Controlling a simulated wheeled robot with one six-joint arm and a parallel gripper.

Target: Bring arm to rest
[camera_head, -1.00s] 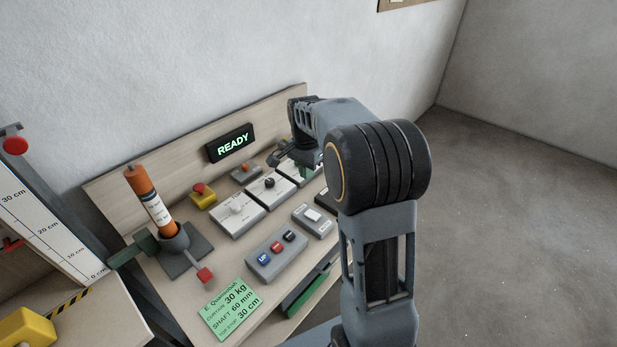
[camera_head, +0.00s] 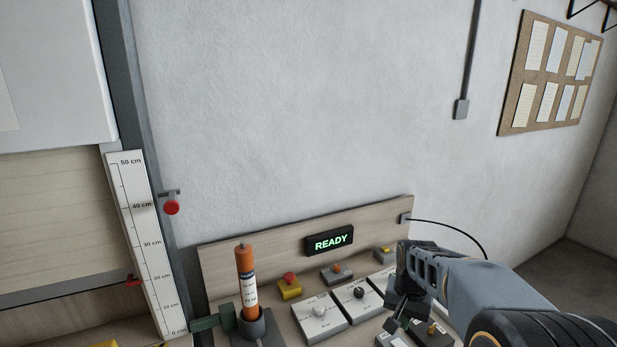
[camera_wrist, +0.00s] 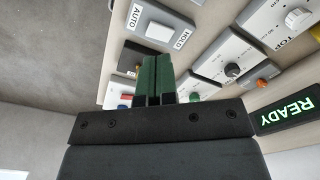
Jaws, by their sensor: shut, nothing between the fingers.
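My gripper (camera_wrist: 157,68) shows in the wrist view as two green fingers side by side, shut with nothing between them. Past the fingertips are the grey switch box marked AUTO and HOLD (camera_wrist: 178,30) and the panel boxes. In the head view my gripper (camera_head: 394,322) is at the lower right, partly hidden by its own wrist. It is over the right part of the control bench, near the white dial boxes. Whether it touches anything there cannot be told.
The READY display (camera_head: 329,241) is on the wooden backboard (camera_head: 230,262). An orange cylinder (camera_head: 246,280) stands upright in a dark holder at the left. A dial box (camera_head: 319,318) and a red stop button (camera_head: 290,278) are close by. A cable runs at the right.

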